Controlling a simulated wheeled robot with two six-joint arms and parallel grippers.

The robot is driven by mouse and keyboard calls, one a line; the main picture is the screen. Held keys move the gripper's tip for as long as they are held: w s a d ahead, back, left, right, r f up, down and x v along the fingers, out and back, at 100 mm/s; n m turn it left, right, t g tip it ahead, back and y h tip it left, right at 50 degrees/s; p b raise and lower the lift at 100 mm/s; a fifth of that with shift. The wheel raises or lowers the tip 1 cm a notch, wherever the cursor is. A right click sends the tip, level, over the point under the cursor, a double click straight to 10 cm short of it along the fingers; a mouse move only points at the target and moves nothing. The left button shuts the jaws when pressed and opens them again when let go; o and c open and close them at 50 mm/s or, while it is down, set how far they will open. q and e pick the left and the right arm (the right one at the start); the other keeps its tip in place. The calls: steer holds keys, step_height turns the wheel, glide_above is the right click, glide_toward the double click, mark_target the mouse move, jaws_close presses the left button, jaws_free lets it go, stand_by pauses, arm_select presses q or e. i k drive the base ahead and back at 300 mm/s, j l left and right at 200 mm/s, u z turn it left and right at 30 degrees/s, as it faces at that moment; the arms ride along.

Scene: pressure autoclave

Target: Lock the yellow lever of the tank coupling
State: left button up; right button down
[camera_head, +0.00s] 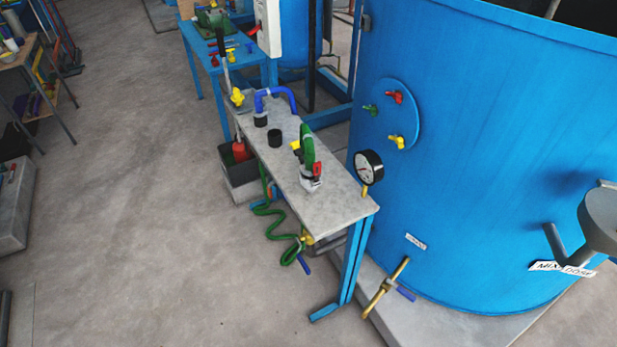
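A green curved fitting (307,145) stands upright on the grey bench, on a silver coupling (311,182). A small yellow lever (296,146) sticks out at its left and a red lever (317,169) at its right. A round blue plate on the tank carries another yellow handle (397,142), below a red handle (394,97) and a green handle (370,109). I cannot tell which yellow part is the tank coupling's lever, nor whether either is locked. Neither of my grippers is in view.
The large blue tank (480,150) fills the right. The narrow bench (340,200) also bears a gauge (368,168), a blue pipe (278,96) and black cups. A green hose (265,209) hangs below. A brass pipe (385,288) juts near the tank's base.

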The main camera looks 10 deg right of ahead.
mark_target(295, 145)
steer(key=i+j+z, duration=0.55)
steer(key=j, duration=0.15)
steer(key=i+j+z, duration=0.25)
steer(key=j, duration=2.4)
steer(key=k+u, duration=0.05)
